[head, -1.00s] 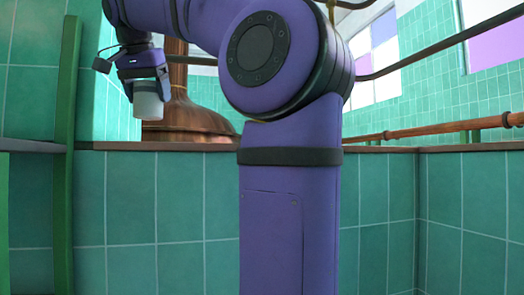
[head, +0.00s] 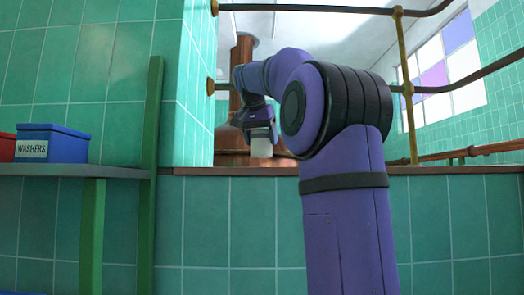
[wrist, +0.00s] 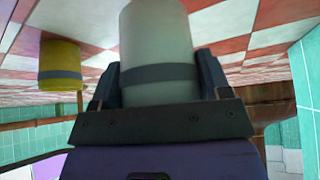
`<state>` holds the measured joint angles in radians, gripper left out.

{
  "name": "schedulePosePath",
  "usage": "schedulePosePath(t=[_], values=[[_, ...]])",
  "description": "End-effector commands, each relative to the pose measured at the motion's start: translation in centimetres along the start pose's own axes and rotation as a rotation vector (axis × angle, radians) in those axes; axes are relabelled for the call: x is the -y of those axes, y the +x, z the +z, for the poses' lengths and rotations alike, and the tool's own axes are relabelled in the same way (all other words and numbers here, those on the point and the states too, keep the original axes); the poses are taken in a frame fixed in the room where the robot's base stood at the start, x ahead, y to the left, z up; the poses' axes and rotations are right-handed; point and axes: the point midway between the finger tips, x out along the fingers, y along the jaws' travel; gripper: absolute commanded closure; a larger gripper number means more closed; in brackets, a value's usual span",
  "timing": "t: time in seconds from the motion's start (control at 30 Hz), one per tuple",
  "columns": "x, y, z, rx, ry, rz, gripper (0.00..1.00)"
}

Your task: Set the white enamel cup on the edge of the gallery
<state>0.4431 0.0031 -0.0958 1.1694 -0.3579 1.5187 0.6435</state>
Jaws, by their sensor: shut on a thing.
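The white enamel cup (wrist: 157,35), with a grey band around it, is held between the two dark fingers of my gripper (wrist: 160,85) in the wrist view. In the head view my gripper (head: 261,132) hangs fingers down, and the pale cup (head: 261,147) shows just under it. The edge of the gallery (head: 240,171) looks to be the brown ledge on top of the green tiled wall. The cup appears a little above the ledge line, with a gap showing below it. I cannot tell whether it is over the ledge or beyond it.
Dark rails (head: 450,90) on a brass post (head: 409,90) cross above the ledge at right. A shelf (head: 70,170) at left bears a blue washers box (head: 52,143). A yellow banded object (wrist: 60,65) shows in the wrist view.

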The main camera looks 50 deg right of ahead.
Motion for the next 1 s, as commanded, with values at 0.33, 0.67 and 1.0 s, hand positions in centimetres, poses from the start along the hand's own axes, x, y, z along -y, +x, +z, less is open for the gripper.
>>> schedulePosePath(t=[0.33, 0.67, 1.0], values=[[-0.1, 2.7, 1.4, 0.0, 0.0, 0.0, 0.55], [-0.1, 3.1, 1.7, -0.001, 0.0, 0.0, 0.55], [-0.1, 3.3, 1.8, -0.001, 0.0, 0.0, 0.04]])
